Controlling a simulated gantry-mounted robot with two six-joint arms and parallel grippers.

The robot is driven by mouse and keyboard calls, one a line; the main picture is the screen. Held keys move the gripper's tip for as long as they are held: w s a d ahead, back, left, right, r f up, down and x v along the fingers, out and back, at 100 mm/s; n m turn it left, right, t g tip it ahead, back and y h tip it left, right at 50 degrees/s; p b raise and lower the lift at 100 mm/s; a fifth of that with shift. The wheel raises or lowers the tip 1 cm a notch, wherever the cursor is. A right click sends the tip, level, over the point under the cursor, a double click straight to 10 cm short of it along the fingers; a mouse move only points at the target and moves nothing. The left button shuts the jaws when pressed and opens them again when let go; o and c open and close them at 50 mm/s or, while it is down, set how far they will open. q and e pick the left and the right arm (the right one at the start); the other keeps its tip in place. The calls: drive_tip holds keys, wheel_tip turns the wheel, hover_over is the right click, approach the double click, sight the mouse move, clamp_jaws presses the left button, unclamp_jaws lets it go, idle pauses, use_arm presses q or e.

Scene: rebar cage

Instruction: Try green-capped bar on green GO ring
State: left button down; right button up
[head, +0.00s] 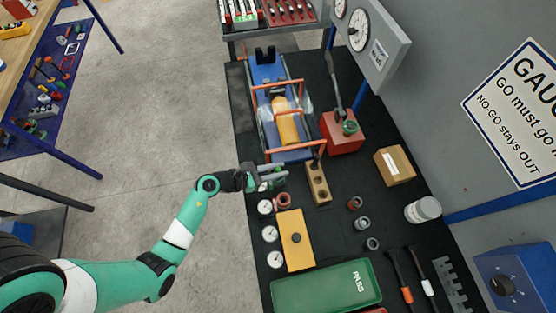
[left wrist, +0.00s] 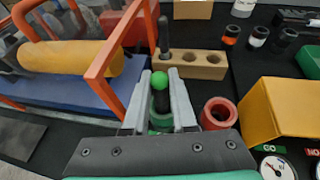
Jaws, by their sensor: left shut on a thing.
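My left gripper (head: 268,178) is shut on the green-capped bar, between the wooden block and the dials. In the left wrist view the bar's round green cap (left wrist: 160,80) shows between the fingertips of the gripper (left wrist: 160,104). A dark green ring (left wrist: 160,122) shows just below the cap, between the fingers. I cannot tell whether the bar is inside this ring or only in front of it. A red ring (left wrist: 219,112) stands just right of the fingers; it also shows in the head view (head: 283,200). My right gripper is not in view.
A wooden block (head: 318,182) with holes holds a dark upright bar. A yellow block (head: 296,240), several white dials and a green PASS tray (head: 322,286) lie nearer. The blue fixture (head: 290,155) with orange frames stands beyond. Small rings (head: 362,223) lie to the right.

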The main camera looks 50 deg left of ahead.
use_arm(q)
drive_tip(key=c, duration=0.6)
unclamp_jaws()
drive_tip(key=shift+c, duration=0.2)
drive_tip(key=p+v, duration=0.1)
drive_tip(key=v, duration=1)
drive_tip(key=shift+s+a+p, duration=0.2)
drive_tip(key=shift+s+p, duration=0.1)
drive_tip(key=shift+p, duration=0.1)
